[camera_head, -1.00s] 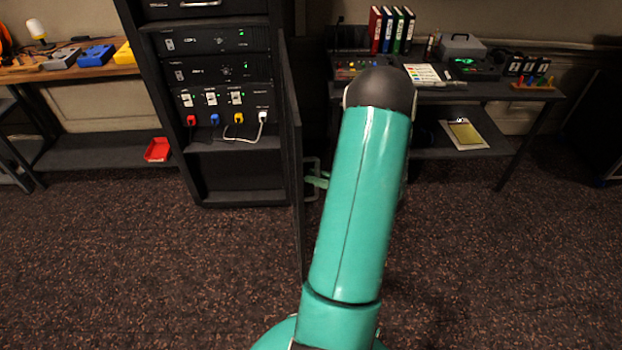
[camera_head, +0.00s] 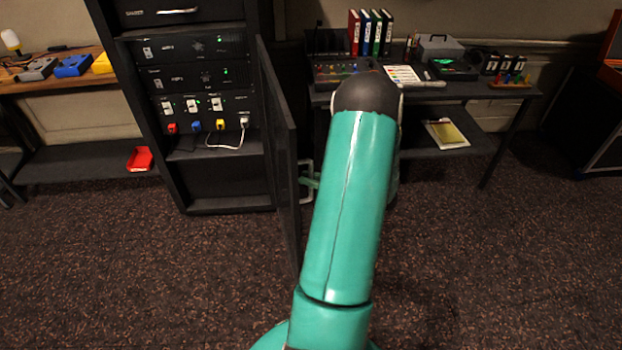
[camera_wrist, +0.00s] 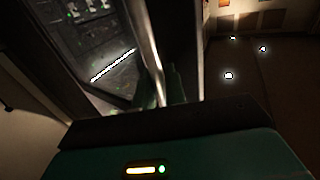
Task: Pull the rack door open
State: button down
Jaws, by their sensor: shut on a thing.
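The black rack (camera_head: 229,190) stands left of centre in the head view with its front open. Its door (camera_head: 281,150) stands out from the rack's right side as a thin dark panel, swung wide toward me. A pale handle (camera_head: 306,170) shows on the door's right-hand face. My gripper (camera_head: 312,183) is at the handle, mostly hidden behind my green arm. In the wrist view, my gripper's fingers (camera_wrist: 160,88) are shut around the handle bar (camera_wrist: 149,42).
A desk (camera_head: 470,95) with folders and devices stands at the back right. A workbench (camera_head: 50,80) with a red bin (camera_head: 140,159) on its lower shelf is at the left. The carpet (camera_head: 150,270) in front of the rack is clear.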

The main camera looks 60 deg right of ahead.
jog(key=c, duration=1.6)
grip_release()
jog(key=shift+o, duration=0.2)
jog(key=v, duration=1.3)
jog(key=shift+s, duration=0.35)
jog(key=shift+d, duration=0.1)
